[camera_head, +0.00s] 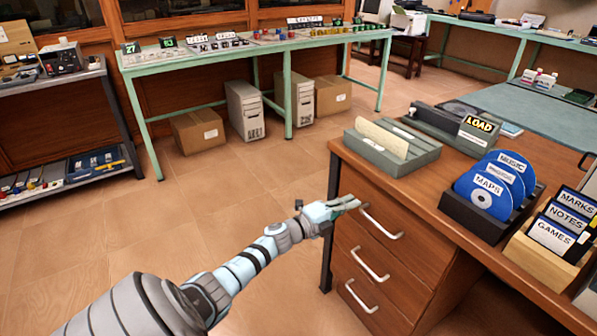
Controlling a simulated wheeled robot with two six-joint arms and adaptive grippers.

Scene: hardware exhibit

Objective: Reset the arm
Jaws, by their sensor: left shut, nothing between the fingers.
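My left arm comes in from the lower left and reaches toward the wooden desk (350,163). My left gripper (355,203) is shut and empty. In the picture it lies over the front left edge of the desk, close to the top drawer handle (381,222). I cannot tell whether it touches the desk. My right gripper is not in view.
The desk holds a grey card tray (424,158), a stand of blue discs (483,190) and a wooden box of labelled cases (549,236). A green bench (150,68) stands behind, with boxes beneath. The tiled floor at left is clear.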

